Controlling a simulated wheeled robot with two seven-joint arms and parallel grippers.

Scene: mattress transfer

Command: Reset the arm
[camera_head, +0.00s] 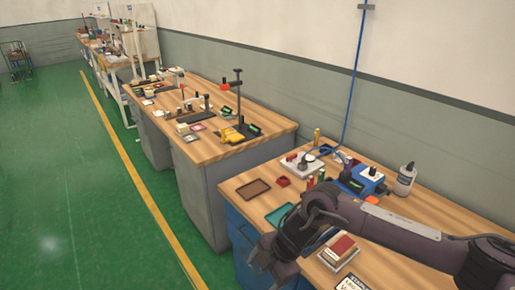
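My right arm comes in from the lower right and bends over the nearest workbench (440,213). My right gripper (258,266) points down by the front left edge of that bench, over its blue cabinet side. Its fingers are dark and small, and I cannot tell whether they are open or shut. No object shows clearly in it. My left arm and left gripper are not in view. No mattress shows in this view.
The near bench carries a brown tray (252,188), a teal tray (279,213), a blue device (361,181), a grey bottle (405,179) and stacked books (341,249). A second bench (212,147) stands behind. Green floor (75,190) on the left is clear.

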